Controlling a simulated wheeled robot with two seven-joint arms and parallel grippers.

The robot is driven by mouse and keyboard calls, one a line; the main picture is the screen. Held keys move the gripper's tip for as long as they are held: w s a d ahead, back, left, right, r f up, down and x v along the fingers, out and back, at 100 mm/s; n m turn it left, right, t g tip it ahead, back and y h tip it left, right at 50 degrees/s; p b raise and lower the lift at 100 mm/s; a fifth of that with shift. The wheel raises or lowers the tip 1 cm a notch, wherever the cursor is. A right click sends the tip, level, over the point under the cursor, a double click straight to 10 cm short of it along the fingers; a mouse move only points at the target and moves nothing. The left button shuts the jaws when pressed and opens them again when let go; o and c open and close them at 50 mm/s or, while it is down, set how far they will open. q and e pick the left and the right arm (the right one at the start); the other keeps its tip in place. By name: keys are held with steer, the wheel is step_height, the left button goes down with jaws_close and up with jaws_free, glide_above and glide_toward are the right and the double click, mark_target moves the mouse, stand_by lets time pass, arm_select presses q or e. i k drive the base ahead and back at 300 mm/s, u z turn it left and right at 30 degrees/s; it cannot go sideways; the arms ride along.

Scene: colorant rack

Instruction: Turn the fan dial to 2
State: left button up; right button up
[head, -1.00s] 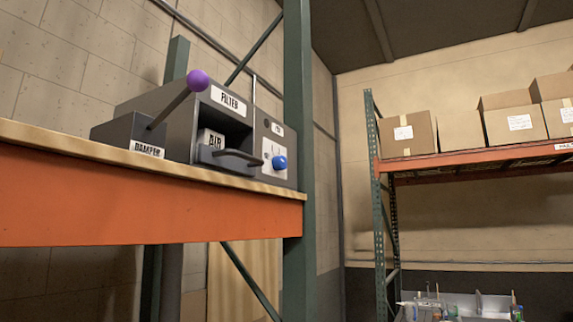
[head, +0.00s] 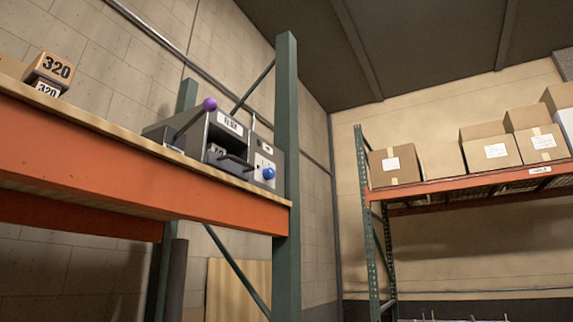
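The fan dial (head: 268,173) is a blue knob on a light plate at the right end of a grey control box (head: 264,152). The box stands on a high shelf with an orange beam (head: 222,208). The numbers around the dial are too small to read. The box also has a FILTER label (head: 230,123), an open front with a dark handle (head: 238,162), and a lever with a purple ball (head: 210,104). Neither of my grippers is in the head view.
A green upright post (head: 287,180) stands just right of the box. Boxes marked 320 (head: 53,68) sit at the shelf's left. Another rack (head: 455,185) at the right carries several cardboard boxes (head: 394,165). A brown panel (head: 238,288) stands below the shelf.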

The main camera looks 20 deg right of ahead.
mark_target(267, 174)
steer(key=z, duration=1.15)
steer(key=i, duration=0.75)
steer(key=u, duration=1.65)
